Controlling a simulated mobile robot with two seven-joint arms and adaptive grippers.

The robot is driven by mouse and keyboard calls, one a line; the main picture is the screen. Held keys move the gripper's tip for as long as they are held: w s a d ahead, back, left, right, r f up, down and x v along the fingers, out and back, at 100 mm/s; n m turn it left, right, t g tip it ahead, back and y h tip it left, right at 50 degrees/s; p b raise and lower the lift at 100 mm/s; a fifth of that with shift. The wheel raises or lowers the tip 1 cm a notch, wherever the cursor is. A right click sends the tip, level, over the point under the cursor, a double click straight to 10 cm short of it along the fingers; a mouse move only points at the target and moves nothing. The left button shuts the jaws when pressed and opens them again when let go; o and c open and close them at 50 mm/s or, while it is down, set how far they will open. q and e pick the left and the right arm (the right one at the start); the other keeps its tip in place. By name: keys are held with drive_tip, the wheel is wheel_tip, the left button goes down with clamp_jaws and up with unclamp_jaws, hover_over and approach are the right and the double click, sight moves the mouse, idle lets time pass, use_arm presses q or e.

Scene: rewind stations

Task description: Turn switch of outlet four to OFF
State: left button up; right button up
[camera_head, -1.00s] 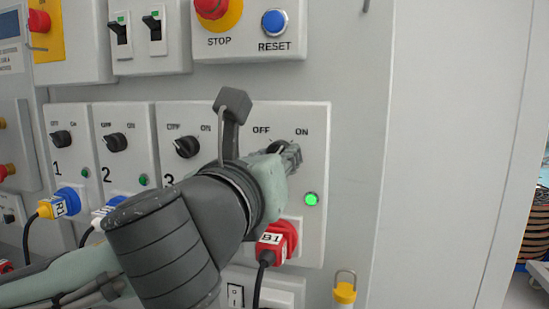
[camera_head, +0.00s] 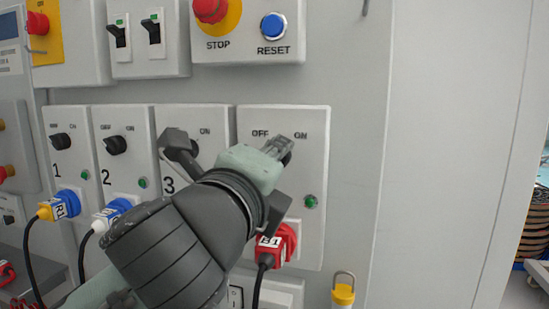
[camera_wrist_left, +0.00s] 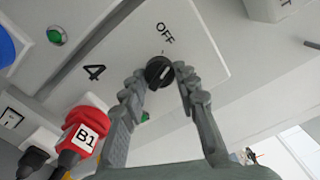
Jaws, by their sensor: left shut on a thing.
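The outlet four panel (camera_head: 318,240) has OFF and ON labels at its top. Its black rotary switch (camera_wrist_left: 158,70) sits between my fingers in the wrist view, below the OFF label. In the head view my gripper mostly hides the switch. My left gripper (camera_head: 284,147) is shut on the switch; its two fingers also show in the wrist view (camera_wrist_left: 158,77). The green lamp (camera_head: 311,202) of outlet four looks dark, unlit. My right gripper is not in view.
A red plug marked B1 (camera_head: 275,246) is in outlet four, just below my wrist. Outlets one (camera_head: 61,150), two (camera_head: 115,145) and three stand to the left. The STOP button (camera_head: 211,9) and blue RESET button (camera_head: 273,25) are above. Bare wall lies right.

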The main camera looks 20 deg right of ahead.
use_arm(q)
drive_tip(key=shift+n+p, duration=0.55)
drive_tip(key=shift+n, duration=1.95)
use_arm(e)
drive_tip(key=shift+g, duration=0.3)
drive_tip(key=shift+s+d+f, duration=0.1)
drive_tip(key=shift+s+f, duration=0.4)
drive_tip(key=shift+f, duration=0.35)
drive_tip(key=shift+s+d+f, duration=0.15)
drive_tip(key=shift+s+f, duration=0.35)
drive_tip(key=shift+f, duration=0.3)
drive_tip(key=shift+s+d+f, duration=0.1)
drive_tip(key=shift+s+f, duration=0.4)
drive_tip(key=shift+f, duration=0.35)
use_arm(q)
drive_tip(key=o, duration=1.2)
drive_tip(key=shift+c, duration=0.2)
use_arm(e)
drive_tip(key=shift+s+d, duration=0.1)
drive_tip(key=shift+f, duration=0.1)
